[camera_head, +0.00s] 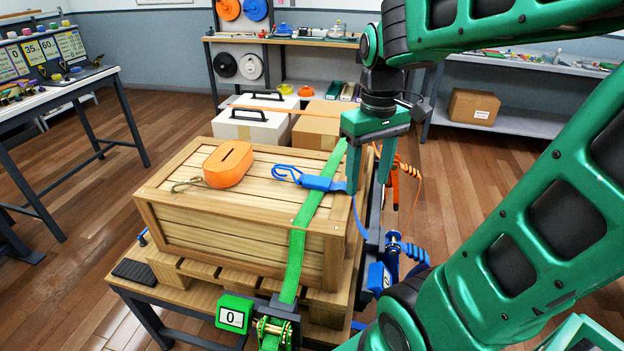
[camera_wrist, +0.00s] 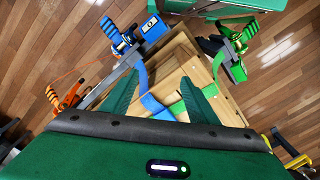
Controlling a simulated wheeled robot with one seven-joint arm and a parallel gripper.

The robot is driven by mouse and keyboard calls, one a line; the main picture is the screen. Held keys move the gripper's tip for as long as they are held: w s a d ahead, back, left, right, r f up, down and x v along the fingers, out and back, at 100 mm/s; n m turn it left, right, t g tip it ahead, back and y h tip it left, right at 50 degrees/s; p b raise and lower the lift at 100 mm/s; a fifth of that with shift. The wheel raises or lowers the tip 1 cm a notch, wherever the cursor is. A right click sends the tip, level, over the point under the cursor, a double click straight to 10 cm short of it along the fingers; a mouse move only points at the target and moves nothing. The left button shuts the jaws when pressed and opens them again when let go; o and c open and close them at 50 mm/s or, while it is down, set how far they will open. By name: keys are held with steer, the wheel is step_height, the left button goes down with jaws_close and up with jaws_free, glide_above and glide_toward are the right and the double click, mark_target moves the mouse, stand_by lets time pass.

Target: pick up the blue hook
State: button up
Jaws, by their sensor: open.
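The blue hook (camera_head: 290,174) is a wire hook on a blue webbing end (camera_head: 325,183). It lies on the wooden crate's top (camera_head: 262,205), across the green strap (camera_head: 303,225). My gripper (camera_head: 368,184) is open at the crate's right edge, just right of the hook's webbing end. Its left finger is close to the webbing; I cannot tell whether they touch. The blue strap runs down the crate's right side. In the wrist view the blue strap (camera_wrist: 152,104) shows between my open fingers (camera_wrist: 160,92), and the wire hook is out of sight.
An orange strap roll (camera_head: 228,164) lies on the crate. Blue (camera_head: 394,247) and green (camera_head: 272,328) ratchets are mounted along the crate's stand. Boxes (camera_head: 250,120) stand behind. A table (camera_head: 60,98) is at left, with open floor between.

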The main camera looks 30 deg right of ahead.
steer(key=w+a+r+n, duration=0.2)
steer(key=w+n, duration=0.2)
steer(key=w, duration=0.4)
steer(key=w+a+r+n, duration=0.1)
steer(key=w+a+n, duration=0.25)
steer(key=w, duration=0.35)
steer(key=n, duration=0.1)
glide_above(311, 178)
steer(key=f, duration=0.4)
steer(key=shift+a+f, duration=0.3)
steer(key=shift+s+d+f, duration=0.1)
steer(key=shift+d+f, duration=0.05)
steer(key=shift+f, duration=1.35)
steer(key=shift+d+f, duration=0.1)
steer(key=shift+f, duration=1.35)
steer(key=c, duration=1.2)
